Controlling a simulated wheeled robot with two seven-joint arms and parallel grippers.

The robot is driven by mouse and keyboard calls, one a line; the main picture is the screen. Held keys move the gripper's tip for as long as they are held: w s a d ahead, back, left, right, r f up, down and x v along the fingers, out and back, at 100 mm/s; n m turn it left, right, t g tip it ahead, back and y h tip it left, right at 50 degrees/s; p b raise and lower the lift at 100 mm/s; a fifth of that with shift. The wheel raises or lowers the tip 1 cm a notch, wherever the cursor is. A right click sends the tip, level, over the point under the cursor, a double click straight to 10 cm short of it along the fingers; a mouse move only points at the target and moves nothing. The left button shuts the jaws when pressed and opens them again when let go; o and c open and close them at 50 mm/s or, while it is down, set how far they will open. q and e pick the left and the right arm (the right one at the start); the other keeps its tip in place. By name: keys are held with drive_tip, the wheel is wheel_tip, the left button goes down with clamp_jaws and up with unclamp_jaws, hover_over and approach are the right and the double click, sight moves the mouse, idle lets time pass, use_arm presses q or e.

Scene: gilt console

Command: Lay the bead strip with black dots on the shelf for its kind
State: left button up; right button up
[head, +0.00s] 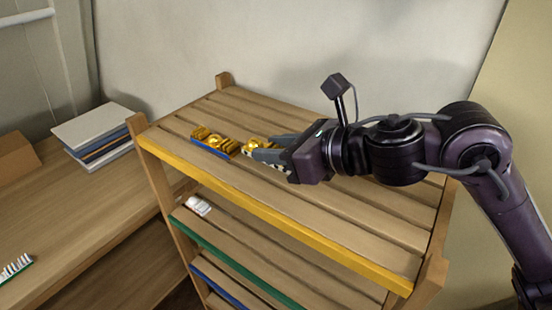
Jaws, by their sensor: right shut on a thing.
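My right gripper (263,149) reaches in from the right, low over the top shelf. It is shut on a small strip with gold beads (257,143). Black and pale spots show along the held strip's near edge; most of it is hidden by the fingers. I cannot tell whether it touches the slats. The top shelf (340,218) is slatted wood with a yellow front edge. Another strip, gold beads on a blue base (213,142), lies on this shelf just left of the held one. My left gripper is not in view.
Below are a shelf with a green edge (238,262), holding a small white piece (198,205), and one with a blue edge (222,286). Left is a wooden table (85,225) with stacked books (98,133) and a green strip with white beads (15,268). The top shelf's front right is clear.

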drive_tip(key=shift+f, duration=1.45)
drive_tip(key=shift+f, duration=0.25)
drive_tip(key=o, duration=1)
drive_tip(key=shift+r, duration=0.1)
